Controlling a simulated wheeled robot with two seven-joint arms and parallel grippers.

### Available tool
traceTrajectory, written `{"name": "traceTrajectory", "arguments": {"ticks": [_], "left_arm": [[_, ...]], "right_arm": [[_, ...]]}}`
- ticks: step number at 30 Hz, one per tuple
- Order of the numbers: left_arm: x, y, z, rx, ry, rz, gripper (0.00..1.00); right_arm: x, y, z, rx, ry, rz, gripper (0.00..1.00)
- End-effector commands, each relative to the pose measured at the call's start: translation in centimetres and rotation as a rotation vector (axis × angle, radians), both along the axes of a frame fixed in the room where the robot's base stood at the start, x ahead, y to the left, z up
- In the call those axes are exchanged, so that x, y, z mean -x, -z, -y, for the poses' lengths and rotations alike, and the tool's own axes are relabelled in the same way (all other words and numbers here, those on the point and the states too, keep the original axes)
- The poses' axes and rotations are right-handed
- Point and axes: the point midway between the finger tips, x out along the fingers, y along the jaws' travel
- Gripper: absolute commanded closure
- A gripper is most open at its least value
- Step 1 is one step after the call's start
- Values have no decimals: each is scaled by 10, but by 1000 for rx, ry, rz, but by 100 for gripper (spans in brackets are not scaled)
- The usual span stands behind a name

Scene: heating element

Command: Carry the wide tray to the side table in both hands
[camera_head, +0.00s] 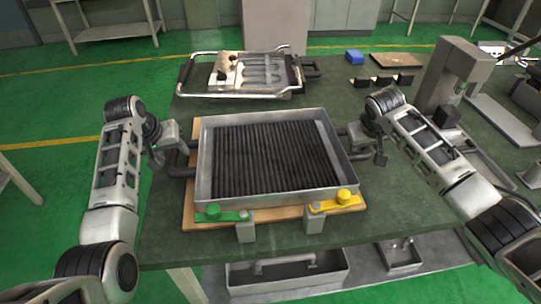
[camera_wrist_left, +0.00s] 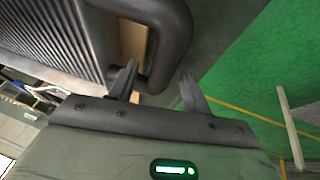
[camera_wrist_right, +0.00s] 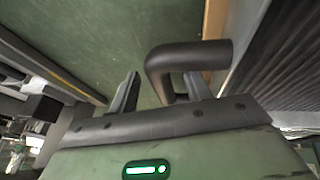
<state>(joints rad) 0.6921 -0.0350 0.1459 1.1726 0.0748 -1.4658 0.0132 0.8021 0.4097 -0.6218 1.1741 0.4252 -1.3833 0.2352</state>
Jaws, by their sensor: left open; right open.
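The wide tray (camera_head: 325,135), a shallow metal tray with a dark ribbed inside, sits on a wooden board (camera_head: 188,205) on the dark green workbench. It has a black bar handle on its left and right sides. My left gripper (camera_head: 167,150) is open at the left handle. In the left wrist view the handle (camera_wrist_left: 178,45) reaches between the two fingers (camera_wrist_left: 158,85). My right gripper (camera_head: 366,145) is open at the right handle. In the right wrist view that handle (camera_wrist_right: 190,55) bends down between the fingers (camera_wrist_right: 163,90). I cannot tell whether the fingers touch the handles.
A grey press (camera_head: 455,70) stands at right. A pale table (camera_head: 110,32) stands at back left, with green floor between.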

Motion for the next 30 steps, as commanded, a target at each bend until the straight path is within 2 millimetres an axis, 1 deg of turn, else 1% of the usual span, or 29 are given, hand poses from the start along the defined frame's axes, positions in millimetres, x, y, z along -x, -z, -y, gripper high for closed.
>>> {"name": "traceTrajectory", "arguments": {"ticks": [4, 14, 17, 18, 19, 20, 28, 29, 30], "left_arm": [[-4, 9, 2, 0, 0, 1, 51], [-5, 11, 2, 0, 1, 1, 51], [-5, 11, 2, 0, 1, 1, 76], [-5, 11, 2, 0, 1, 1, 88], [-5, 11, 2, 0, 1, 1, 96], [-5, 11, 2, 0, 1, 1, 100], [-5, 11, 2, 0, 1, 1, 100], [-8, 3, 2, 1, 0, 17, 100], [-8, 3, 2, 1, 0, 17, 100]], "right_arm": [[-4, 9, 1, 0, 1, 0, 51], [-5, 11, 2, 0, 0, 2, 51], [-5, 10, 2, 0, 0, 2, 76], [-5, 10, 2, 0, 0, 2, 88], [-5, 11, 2, 0, 0, 2, 96], [-5, 10, 2, 0, 0, 2, 100], [-5, 10, 2, 0, 0, 1, 100], [-8, 3, 2, -1, -1, 16, 100], [-8, 3, 2, -1, -1, 16, 100]]}}
